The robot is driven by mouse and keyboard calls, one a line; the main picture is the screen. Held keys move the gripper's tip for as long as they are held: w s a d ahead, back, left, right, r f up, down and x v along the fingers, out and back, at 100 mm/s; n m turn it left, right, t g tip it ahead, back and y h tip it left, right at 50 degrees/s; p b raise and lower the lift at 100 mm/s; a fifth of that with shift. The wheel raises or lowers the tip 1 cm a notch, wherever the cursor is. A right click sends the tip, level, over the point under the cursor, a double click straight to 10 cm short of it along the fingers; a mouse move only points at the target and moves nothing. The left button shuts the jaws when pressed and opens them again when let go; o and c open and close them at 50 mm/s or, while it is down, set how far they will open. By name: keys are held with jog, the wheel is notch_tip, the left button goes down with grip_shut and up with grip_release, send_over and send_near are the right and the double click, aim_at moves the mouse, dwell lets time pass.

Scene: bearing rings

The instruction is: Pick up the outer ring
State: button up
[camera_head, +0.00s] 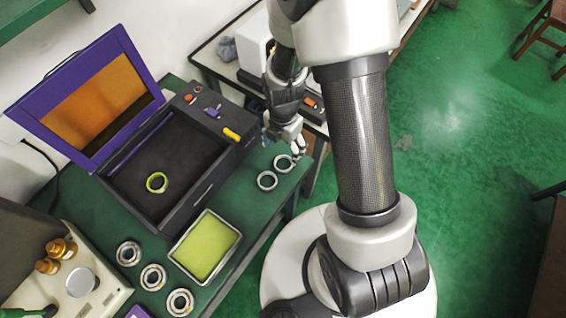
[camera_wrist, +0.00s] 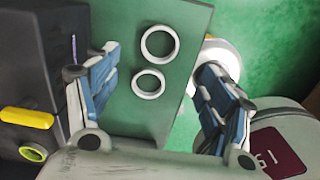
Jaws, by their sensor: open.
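Two plain grey rings lie flat and apart on the green table (camera_head: 240,205). The larger one, which looks like the outer ring (camera_head: 259,184), is farther from my gripper in the head view; in the wrist view it is the upper ring (camera_wrist: 143,47). The smaller ring (camera_head: 276,166) lies beside it, closer to my gripper, and is the lower ring in the wrist view (camera_wrist: 148,96). My gripper (camera_head: 286,146) is open and empty above the table, by the smaller ring. In the wrist view its blue-padded fingers (camera_wrist: 158,68) stand wide on either side of both rings.
A dark open box (camera_head: 190,205) with a purple-framed lid holds a yellow-green ring (camera_head: 150,188). A tray with a yellow-green inside (camera_head: 238,238) and several bearings (camera_head: 152,290) lie nearer the front. The table's right edge is close to the rings.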

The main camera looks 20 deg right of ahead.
aim_at(284, 163)
notch_tip(284, 163, down, 10)
jog(key=b, duration=0.3)
jog(key=shift+w+d+r, duration=0.1)
jog(key=shift+d+r, duration=0.05)
jog(key=shift+r, duration=0.1)
jog(key=shift+c, duration=0.6)
jog(key=c, duration=1.1)
